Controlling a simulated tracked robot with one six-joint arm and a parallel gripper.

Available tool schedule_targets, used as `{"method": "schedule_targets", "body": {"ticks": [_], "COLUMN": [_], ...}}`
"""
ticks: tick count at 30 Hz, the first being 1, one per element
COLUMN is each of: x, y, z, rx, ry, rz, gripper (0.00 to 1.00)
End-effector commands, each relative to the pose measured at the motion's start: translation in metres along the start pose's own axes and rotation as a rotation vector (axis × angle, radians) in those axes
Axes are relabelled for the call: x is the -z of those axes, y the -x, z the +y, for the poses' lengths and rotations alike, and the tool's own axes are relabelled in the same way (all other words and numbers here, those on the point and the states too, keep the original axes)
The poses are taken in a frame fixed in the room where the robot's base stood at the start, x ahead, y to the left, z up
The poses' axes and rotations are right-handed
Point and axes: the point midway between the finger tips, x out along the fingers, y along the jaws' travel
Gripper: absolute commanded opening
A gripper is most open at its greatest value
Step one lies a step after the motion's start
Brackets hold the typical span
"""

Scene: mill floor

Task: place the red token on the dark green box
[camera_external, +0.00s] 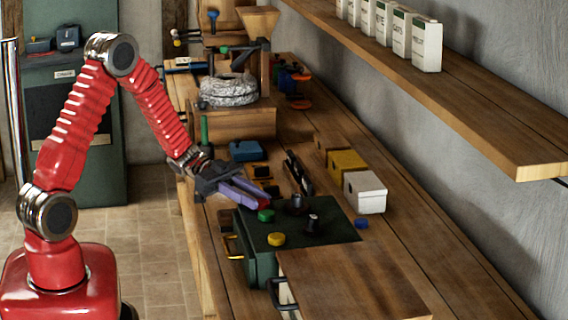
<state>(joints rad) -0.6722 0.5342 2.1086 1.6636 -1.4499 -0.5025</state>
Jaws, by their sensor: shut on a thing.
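My gripper (262,205) has light purple fingers that point down to the right, over the left part of the dark green box (338,231).
A wall shelf (450,95) overhangs the bench, whose right side is clear.

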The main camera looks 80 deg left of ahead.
Motion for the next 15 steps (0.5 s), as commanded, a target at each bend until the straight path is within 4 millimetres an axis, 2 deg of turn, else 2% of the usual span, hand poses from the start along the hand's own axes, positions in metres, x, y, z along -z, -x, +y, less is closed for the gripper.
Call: {"method": "schedule_targets", "body": {"ticks": [2,3,11,15], "x": [-0.0013,-0.0017,-0.0013,-0.0013], "y": [-0.0002,-0.0003,-0.0002,-0.0002], "z": [0.0,0.0,0.0,0.0], "rx": [0.0,0.0,0.0,0.0], "ry": [0.0,0.0,0.0,0.0], "rz": [0.0,0.0,0.0,0.0], "gripper": [0.07,0.28,0.46,0.46]}}
